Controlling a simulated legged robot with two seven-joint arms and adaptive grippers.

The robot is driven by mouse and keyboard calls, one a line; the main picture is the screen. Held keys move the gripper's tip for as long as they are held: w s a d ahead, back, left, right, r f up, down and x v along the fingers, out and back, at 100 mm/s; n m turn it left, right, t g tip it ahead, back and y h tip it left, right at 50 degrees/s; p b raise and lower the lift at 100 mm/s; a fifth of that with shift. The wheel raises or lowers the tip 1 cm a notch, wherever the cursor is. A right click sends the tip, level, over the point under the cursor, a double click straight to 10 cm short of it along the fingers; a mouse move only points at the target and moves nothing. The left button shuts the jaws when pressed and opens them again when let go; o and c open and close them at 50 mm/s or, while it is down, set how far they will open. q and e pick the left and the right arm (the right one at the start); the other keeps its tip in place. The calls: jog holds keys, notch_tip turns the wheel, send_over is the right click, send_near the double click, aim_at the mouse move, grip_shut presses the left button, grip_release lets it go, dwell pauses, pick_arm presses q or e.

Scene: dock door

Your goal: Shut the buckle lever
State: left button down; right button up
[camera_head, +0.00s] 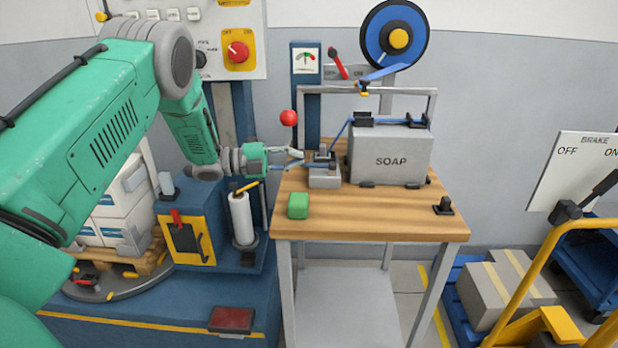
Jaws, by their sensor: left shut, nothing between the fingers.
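The grey buckle (324,177) sits on the wooden table top, at the left of the grey box marked SOAP (390,158). A blue strap runs from the box's top down toward the buckle. A red ball knob (289,118) stands above and left of the buckle on a thin, upright stem; the gripper partly covers where its lower end goes, so I cannot tell for sure that it is the lever. My left gripper (300,158) comes in from the left, shut and empty, just left of the buckle and below the knob. Whether it touches the buckle is unclear. My right gripper is out of view.
A green block (298,205) lies on the table's front left and a small black fitting (443,206) at its right. A blue strap reel (396,36) stands behind. A white roll (241,217) stands left of the table. The table's front middle is clear.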

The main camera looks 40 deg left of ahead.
pick_arm(q)
jog(key=w+a+b, duration=0.1)
jog(key=a, duration=0.1)
jog(key=w+a+b, duration=0.1)
jog(key=w, duration=0.1)
jog(key=shift+w+a+f, duration=0.15)
jog(key=shift+a+f, duration=0.2)
jog(key=shift+f, duration=0.05)
jog(key=shift+w+r+b, duration=0.15)
jog(key=shift+w+b, duration=0.25)
jog(key=shift+w, duration=0.2)
jog(key=shift+w+d+r+b, duration=0.25)
jog(key=shift+w+d+b, duration=0.15)
jog(key=shift+w, duration=0.3)
jog(key=shift+w+a+f, duration=0.2)
jog(key=shift+w+a, duration=0.05)
jog(key=shift+a, duration=0.2)
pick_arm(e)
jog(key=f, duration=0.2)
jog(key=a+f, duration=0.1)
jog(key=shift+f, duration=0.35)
pick_arm(q)
jog(key=shift+s+d+r, duration=0.1)
jog(key=shift+d, duration=0.1)
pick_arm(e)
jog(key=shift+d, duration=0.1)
